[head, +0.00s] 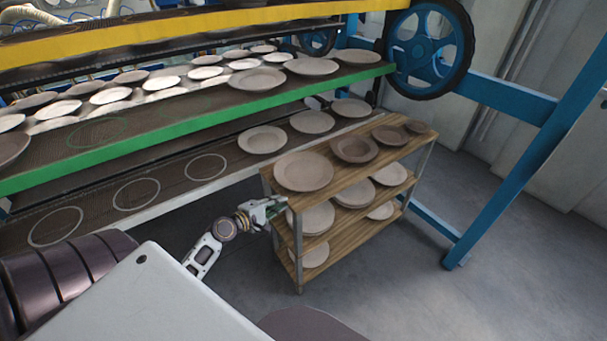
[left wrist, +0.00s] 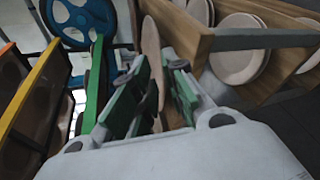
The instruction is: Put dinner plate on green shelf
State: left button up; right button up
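The dinner plate (head: 303,172), brownish and round, lies at the near left end of the wooden cart's top board. In the left wrist view the plate (left wrist: 152,50) shows nearly edge-on, between the fingers. My left gripper (head: 279,206) is at the cart's near left corner, close to that plate. Its green-padded fingers (left wrist: 158,80) stand apart on either side of the plate's rim, with gaps visible; it looks open. The green shelf (head: 200,123) runs across the left, holding several plates; its edge (left wrist: 94,85) also shows in the left wrist view. My right gripper is not in view.
The wooden cart (head: 350,184) carries more plates on its boards. A lower conveyor level (head: 170,190) has empty circle marks and several plates at its right end. A yellow shelf (head: 180,32) is above the green one. A blue wheel (head: 430,48) and frame stand behind.

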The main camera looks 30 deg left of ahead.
pick_arm(q)
jog(key=shift+w, duration=0.2)
send_near(303, 189)
jog(key=shift+p+x, duration=0.35)
jog(key=shift+x, duration=1.6)
jog(key=shift+w+d+f, duration=0.2)
jog(key=shift+f, duration=0.1)
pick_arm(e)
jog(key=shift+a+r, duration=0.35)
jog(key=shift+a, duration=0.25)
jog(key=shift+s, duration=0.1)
pick_arm(q)
jog(key=shift+x, duration=2.75)
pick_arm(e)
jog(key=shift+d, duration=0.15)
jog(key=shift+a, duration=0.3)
